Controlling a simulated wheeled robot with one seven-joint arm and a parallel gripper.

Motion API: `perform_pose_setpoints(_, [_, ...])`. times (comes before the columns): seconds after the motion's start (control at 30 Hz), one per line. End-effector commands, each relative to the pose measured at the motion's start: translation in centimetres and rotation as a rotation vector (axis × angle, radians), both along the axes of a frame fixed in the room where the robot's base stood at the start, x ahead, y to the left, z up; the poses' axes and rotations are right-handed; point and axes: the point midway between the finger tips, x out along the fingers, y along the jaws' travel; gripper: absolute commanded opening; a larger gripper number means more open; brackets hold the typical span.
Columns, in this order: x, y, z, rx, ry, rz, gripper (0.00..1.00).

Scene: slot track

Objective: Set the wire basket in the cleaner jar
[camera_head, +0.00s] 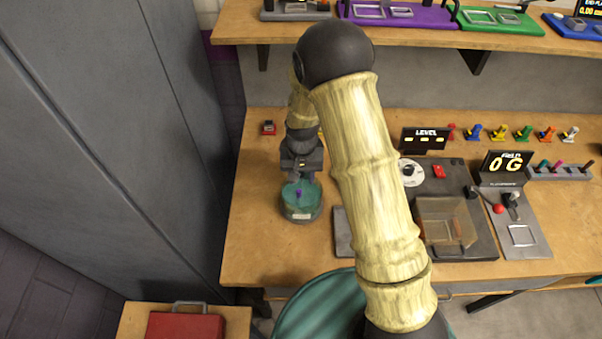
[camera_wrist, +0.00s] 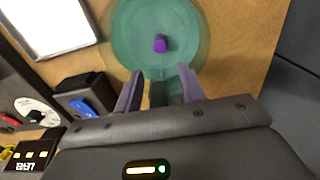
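The cleaner jar (camera_head: 301,211) is a round teal vessel with a white label at the left of the bench. In the wrist view the jar (camera_wrist: 125,40) is seen from above as a teal disc. A purple knob (camera_head: 298,193) stands at its middle and also shows in the wrist view (camera_wrist: 160,44). I cannot make out the wire basket's mesh, nor whether the knob belongs to it. My gripper (camera_head: 301,176) is above the jar, pointing down. In the wrist view its fingers (camera_wrist: 160,68) are apart, with the knob beyond their tips and not between them.
A grey machine with a clear-lidded box (camera_head: 447,222) stands to the right, partly behind my arm. A dark level display (camera_head: 424,139) and a field meter (camera_head: 505,165) stand further right. A small red block (camera_head: 268,128) lies at the back left. A grey cabinet (camera_head: 110,120) borders the left.

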Motion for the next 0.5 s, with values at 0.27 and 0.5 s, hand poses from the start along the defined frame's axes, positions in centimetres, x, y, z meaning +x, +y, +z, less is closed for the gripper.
perform_pose_setpoints(0.27, [0.1, 0.0, 2.0, 0.001, -0.004, 0.0, 0.4])
perform_pose_setpoints(0.5, [0.1, 0.0, 6.3, 0.002, -0.006, 0.001, 0.4])
